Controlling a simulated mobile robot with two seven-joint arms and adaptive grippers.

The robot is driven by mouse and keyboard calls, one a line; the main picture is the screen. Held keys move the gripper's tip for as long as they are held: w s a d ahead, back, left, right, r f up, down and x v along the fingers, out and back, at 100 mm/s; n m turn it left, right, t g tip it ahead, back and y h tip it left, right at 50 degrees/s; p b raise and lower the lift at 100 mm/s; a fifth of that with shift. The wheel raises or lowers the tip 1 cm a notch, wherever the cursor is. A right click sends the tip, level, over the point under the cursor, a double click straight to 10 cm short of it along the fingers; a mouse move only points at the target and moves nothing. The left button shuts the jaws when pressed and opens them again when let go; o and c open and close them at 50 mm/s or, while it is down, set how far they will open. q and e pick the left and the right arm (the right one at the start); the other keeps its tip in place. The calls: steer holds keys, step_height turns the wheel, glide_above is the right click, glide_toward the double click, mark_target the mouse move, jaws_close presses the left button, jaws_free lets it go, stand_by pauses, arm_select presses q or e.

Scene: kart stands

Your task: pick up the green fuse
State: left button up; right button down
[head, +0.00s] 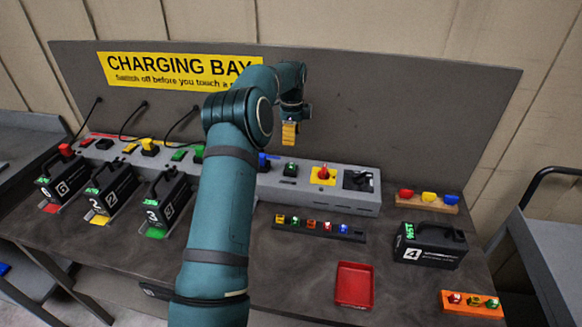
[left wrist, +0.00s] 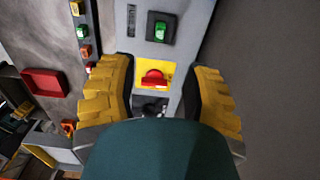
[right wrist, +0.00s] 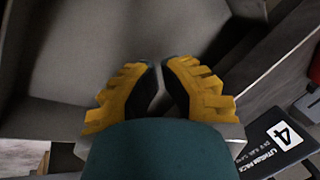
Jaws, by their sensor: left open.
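A green fuse (head: 295,220) stands in a dark strip (head: 361,237) among yellow, orange, red and blue fuses, on the bench below the charger housing. In the left wrist view the green fuse (left wrist: 82,32) shows at the upper left. My left gripper (head: 290,134) is in the air above and behind the strip, in front of the back panel. In the left wrist view its fingers (left wrist: 165,90) are spread and empty. My right gripper (right wrist: 160,66) shows only in its wrist view; its fingers are close together with nothing seen between them.
A red tray (head: 354,285) lies in front of the strip. A black battery pack (head: 430,248) marked 4 stands to the right, near an orange rack (head: 472,311) of small fuses. A red knob on a yellow plate (head: 322,175) sits on the charger housing. Several packs stand left.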

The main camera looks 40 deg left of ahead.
mark_target(292, 164)
arm_select(q)
step_height(292, 164, down, 12)
steer(key=shift+d+r+b, duration=0.1)
steer(key=shift+r+b, duration=0.15)
steer(key=shift+b, duration=0.15)
steer(key=shift+o, duration=0.2)
jaws_close()
